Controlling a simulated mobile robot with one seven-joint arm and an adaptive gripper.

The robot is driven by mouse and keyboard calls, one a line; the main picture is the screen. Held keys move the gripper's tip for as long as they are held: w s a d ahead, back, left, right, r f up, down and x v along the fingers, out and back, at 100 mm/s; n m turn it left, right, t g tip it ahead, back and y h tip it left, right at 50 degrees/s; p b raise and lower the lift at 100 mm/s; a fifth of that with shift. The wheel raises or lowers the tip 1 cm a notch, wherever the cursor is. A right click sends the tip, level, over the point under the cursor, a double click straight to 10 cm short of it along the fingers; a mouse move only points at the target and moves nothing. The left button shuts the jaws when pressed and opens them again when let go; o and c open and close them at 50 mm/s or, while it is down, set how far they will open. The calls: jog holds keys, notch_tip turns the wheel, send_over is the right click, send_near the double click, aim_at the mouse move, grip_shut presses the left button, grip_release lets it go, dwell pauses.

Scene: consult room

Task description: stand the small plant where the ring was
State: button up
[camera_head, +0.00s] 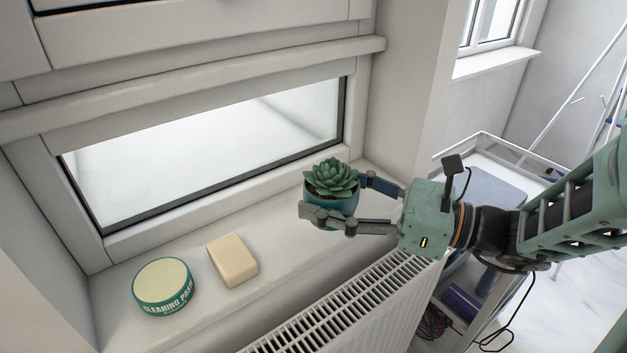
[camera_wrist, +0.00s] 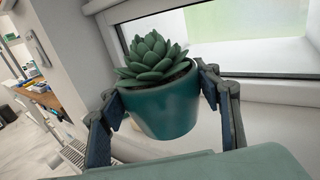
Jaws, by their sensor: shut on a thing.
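The small plant (camera_head: 331,180) is a green succulent in a teal pot. My gripper (camera_head: 338,202) is shut on the pot, with one finger on each side. The pot is upright in the head view and is over the right part of the window sill (camera_head: 215,306). I cannot tell whether its base touches the sill. In the wrist view the plant (camera_wrist: 155,85) fills the middle, between the fingers of my gripper (camera_wrist: 163,112). No ring shows in either view.
A round tin of cleaning paste (camera_head: 163,287) and a beige block (camera_head: 232,260) stand on the sill to the left. A white radiator (camera_head: 335,305) runs below the sill's front edge. A trolley (camera_head: 497,165) stands to the right. The sill between block and plant is clear.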

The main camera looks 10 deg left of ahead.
jog(key=w+a+f, duration=0.2)
jog(key=w, duration=0.1)
jog(key=w+a+f+b, duration=0.1)
jog(key=w+a+f, duration=0.1)
jog(key=w+f, duration=0.1)
jog(key=w+a+f+b, duration=0.1)
jog(key=w+a+f, duration=0.1)
jog(key=w+f, duration=0.1)
jog(key=shift+w+a+f, duration=0.2)
jog(key=shift+w+f, duration=0.05)
jog(key=shift+f, duration=0.15)
jog(key=shift+w+f+b, duration=0.1)
jog(key=shift+f+b, duration=0.5)
jog(key=shift+f, duration=0.95)
jog(key=shift+f, duration=0.2)
jog(key=o, duration=1.4)
jog(key=shift+o, duration=0.2)
jog(key=shift+r, duration=0.1)
